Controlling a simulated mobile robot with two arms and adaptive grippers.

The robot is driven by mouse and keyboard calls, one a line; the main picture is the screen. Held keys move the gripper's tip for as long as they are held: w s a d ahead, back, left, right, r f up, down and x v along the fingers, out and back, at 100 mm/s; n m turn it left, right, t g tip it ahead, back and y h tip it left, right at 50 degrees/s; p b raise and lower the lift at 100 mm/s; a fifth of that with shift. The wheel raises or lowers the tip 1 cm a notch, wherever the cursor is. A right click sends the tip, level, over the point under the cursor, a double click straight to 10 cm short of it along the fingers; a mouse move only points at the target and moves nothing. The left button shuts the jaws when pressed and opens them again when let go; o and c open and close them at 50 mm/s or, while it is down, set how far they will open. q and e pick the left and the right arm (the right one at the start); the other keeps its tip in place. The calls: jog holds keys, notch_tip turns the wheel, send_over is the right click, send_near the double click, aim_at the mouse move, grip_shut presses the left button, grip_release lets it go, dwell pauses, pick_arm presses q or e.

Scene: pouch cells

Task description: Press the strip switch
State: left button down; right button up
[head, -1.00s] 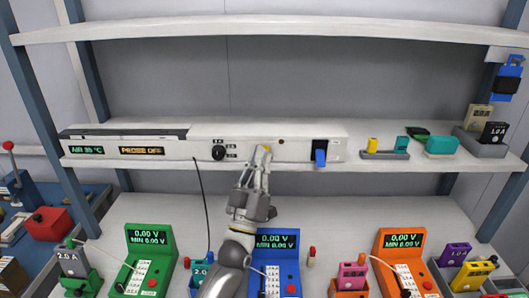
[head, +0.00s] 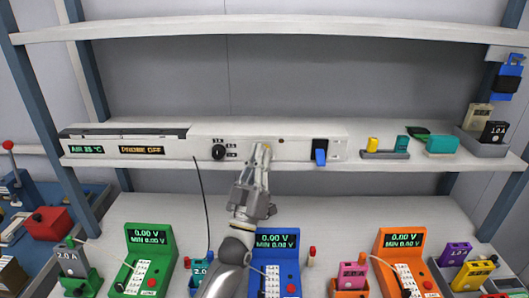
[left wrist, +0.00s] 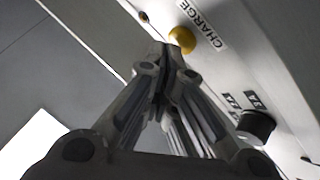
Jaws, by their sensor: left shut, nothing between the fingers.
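A long white strip unit (head: 290,131) lies along the middle shelf. Its front has a round yellow button (head: 267,147), marked CHARGE in the left wrist view (left wrist: 182,39), a black knob (head: 218,153) and a blue lever switch (head: 320,156). I cannot tell for sure which one is called the strip switch. My left gripper (head: 260,152) is shut and empty, pointing up at the strip front. Its fingertips (left wrist: 167,50) are at the yellow button and partly cover it; I cannot tell whether they touch it.
Two displays (head: 142,150) on the strip's left read AIR and PROBE OFF. A black cable (head: 204,205) hangs left of my arm. Green (head: 150,250), blue (head: 277,245) and orange (head: 402,250) meters stand on the bench below. Small blocks sit on the shelf's right.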

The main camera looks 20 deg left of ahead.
pick_arm(q)
jog(key=shift+w+a, duration=0.1)
jog(key=shift+w, duration=0.1)
dwell(0.5)
jog(key=shift+s, duration=0.5)
jog(key=shift+d, duration=0.2)
jog(key=s+d+p, duration=0.1)
jog(key=s+p, duration=0.1)
jog(key=s, duration=0.3)
jog(key=shift+s+d+p, duration=0.3)
jog(key=shift+s+p, duration=0.05)
jog(key=shift+s, duration=0.05)
jog(key=shift+f, duration=0.1)
